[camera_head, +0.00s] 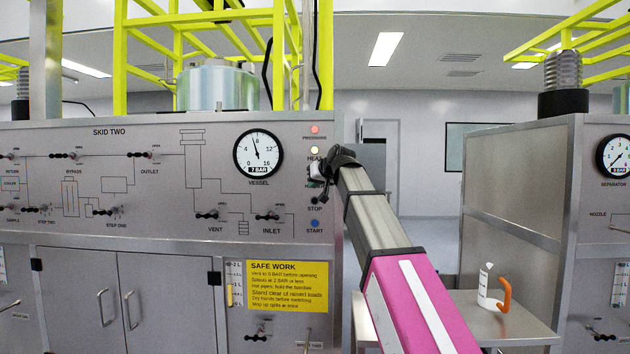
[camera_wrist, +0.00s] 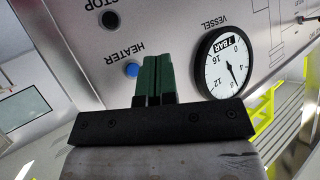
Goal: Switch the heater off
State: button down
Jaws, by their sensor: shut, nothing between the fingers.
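The heater control is a round blue button (camera_wrist: 131,70) beside the HEATER label (camera_wrist: 125,55), which shows upside down in the wrist view. My gripper (camera_wrist: 157,62) has its green fingers shut and empty, close beside the blue button. I cannot tell whether they touch the panel. In the head view my gripper (camera_head: 320,172) is at the right edge of the skid two panel (camera_head: 90,185) and covers the heater button. Just above it a pale lit lamp (camera_head: 315,150) has a partly covered label beginning HEAT.
A black STOP button (camera_wrist: 109,19) and the vessel gauge (camera_head: 258,153) are near the heater button. A blue START button (camera_head: 315,223) sits lower, a red pressure lamp (camera_head: 315,130) higher. A side table holds a white jug (camera_head: 490,290) with an orange handle.

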jog(key=w, duration=0.8)
jog(key=shift+w+d, duration=0.15)
jog(key=shift+w, duration=0.25)
dwell(1.8)
jog(key=shift+w, duration=0.4)
jog(key=shift+w, duration=0.45)
dwell(0.6)
jog(key=shift+s, duration=0.15)
dwell(0.3)
jog(key=shift+s, duration=0.7)
jog(key=s, duration=0.5)
dwell(0.3)
